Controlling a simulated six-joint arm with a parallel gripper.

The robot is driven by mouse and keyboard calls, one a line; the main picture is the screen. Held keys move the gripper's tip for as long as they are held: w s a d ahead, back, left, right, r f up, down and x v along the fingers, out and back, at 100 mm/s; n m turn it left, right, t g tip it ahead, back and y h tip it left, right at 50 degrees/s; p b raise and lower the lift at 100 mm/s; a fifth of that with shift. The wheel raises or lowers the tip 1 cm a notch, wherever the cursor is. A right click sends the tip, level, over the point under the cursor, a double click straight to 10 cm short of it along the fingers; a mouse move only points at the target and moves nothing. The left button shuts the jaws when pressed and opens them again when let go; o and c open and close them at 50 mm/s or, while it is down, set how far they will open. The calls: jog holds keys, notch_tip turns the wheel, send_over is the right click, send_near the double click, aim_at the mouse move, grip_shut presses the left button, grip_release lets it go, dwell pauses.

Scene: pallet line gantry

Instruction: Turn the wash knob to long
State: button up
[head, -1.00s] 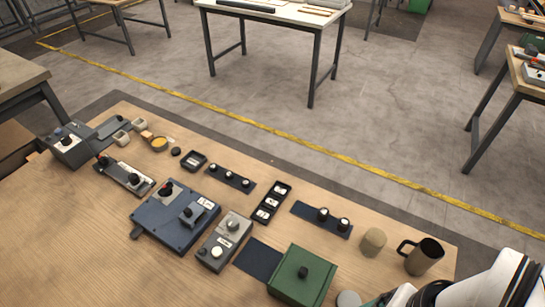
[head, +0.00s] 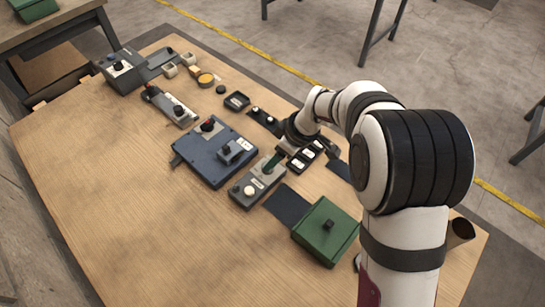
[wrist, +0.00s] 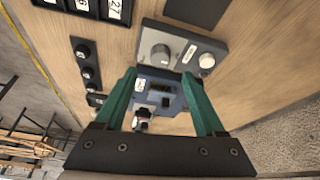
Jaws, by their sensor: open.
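A small grey control box (head: 243,198) has a round grey knob (wrist: 160,53), a label and a pale round button (wrist: 206,60). Its label is too small to read, so I cannot tell whether this is the wash knob or where it points. My gripper (wrist: 158,73) is open, with green fingers spread and nothing between them at the tips. In the wrist view the knob shows just beyond the fingertips, roughly between them.
A blue box (head: 188,162) with knobs stands left of the grey box. A green box (head: 325,231) stands right, past a dark mat (head: 287,206). A black tray (head: 305,155) of white tiles lies close behind. The near left tabletop (head: 110,200) is clear.

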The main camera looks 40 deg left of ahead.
jog(key=x, duration=0.6)
jog(key=shift+a+f, duration=0.1)
jog(key=shift+f, duration=0.05)
jog(key=shift+c, duration=0.2)
grip_shut()
